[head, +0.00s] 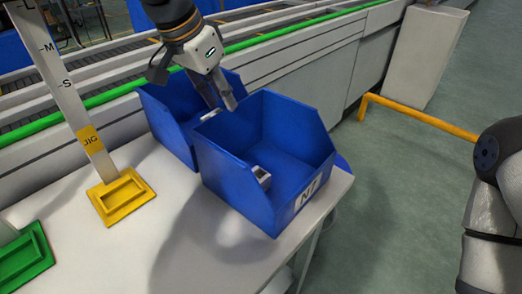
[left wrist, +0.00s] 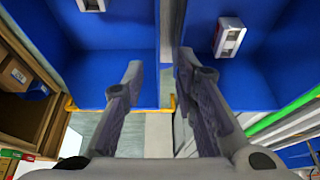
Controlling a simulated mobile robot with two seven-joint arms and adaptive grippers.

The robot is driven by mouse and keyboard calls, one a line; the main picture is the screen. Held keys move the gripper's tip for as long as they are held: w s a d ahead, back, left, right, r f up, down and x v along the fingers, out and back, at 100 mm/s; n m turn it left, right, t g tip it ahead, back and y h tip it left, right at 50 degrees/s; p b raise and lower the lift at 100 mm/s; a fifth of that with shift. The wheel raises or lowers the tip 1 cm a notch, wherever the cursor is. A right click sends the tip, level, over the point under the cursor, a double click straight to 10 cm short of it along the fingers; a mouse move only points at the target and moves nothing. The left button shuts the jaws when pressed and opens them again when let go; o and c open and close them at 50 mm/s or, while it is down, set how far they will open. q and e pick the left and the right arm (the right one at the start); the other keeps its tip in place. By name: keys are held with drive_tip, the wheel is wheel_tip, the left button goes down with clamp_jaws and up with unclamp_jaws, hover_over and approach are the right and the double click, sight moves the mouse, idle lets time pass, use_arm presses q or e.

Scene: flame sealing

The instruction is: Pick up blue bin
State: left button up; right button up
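Two blue bins stand side by side on the white table. The nearer blue bin (head: 235,188) has a white label with dark letters and a small grey-white part (head: 262,176) inside. The farther blue bin (head: 163,120) is partly hidden behind it and my left arm. My left gripper (head: 221,108) points down at the adjoining bin walls. In the left wrist view its fingers (left wrist: 160,72) are apart, one on each side of the bin walls (left wrist: 167,40). Nothing is clearly clamped; contact cannot be told. My right arm shows at the right edge; its gripper is out of view.
A yellow jig base (head: 121,197) with an upright marked post stands left of the bins, and a green base (head: 25,258) is at lower left. A conveyor with a green rail (head: 262,38) runs behind. A yellow floor rail (head: 420,117) and open floor lie right.

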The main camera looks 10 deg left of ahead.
use_arm(q)
drive_tip(key=x, duration=0.4)
drive_tip(key=shift+s, duration=0.25)
drive_tip(key=x, duration=0.5)
drive_tip(key=shift+b, duration=0.4)
drive_tip(key=shift+w+d+f, duration=0.1)
drive_tip(key=shift+w+f, duration=0.05)
drive_tip(key=shift+f, duration=0.2)
drive_tip(key=shift+r, duration=0.1)
drive_tip(key=shift+r, duration=0.1)
drive_tip(key=shift+f, duration=0.25)
clamp_jaws()
